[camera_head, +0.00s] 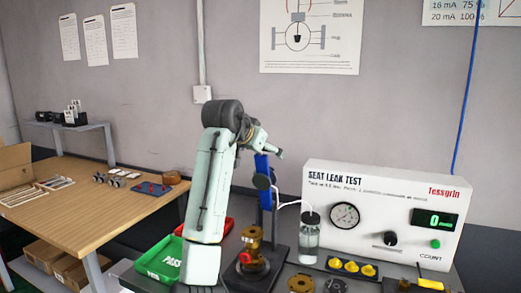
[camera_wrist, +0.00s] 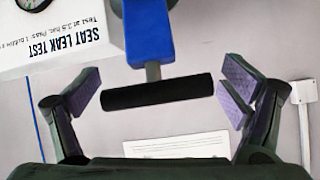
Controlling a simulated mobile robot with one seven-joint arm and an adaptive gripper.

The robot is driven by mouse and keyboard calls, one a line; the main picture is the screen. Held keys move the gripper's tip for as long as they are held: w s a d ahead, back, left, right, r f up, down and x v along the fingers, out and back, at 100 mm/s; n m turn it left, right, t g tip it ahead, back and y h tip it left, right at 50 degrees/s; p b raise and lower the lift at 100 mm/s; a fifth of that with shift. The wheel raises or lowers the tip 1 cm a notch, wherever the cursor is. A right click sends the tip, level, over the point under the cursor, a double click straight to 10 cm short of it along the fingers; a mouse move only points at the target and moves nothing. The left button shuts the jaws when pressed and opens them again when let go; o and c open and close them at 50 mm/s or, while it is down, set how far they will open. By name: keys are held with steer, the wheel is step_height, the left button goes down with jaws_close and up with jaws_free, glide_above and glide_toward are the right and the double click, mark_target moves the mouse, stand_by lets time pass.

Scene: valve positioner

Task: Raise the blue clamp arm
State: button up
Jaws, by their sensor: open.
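The blue clamp arm (camera_head: 262,165) is on a dark fixture and looks upright in the head view. In the wrist view, the blue arm (camera_wrist: 148,32) comes down from the top edge and ends in a short grey stem with a black crossbar handle (camera_wrist: 155,92). My gripper (camera_wrist: 160,90) is open, with a purple-padded finger on each side of the bar. The bar lies between the fingers with a gap at each end. In the head view, my gripper (camera_head: 277,152) is at the top of the blue arm, partly hidden by my wrist.
A brass valve (camera_head: 252,240) sits on the fixture's dark base. A seat leak test box (camera_head: 385,210) and a clear jar (camera_head: 309,238) stand to the right. A green bin (camera_head: 160,262) and a red bin (camera_head: 226,226) are left, partly behind my arm. A wooden table (camera_head: 95,205) stands further left.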

steer(key=v, duration=1.2)
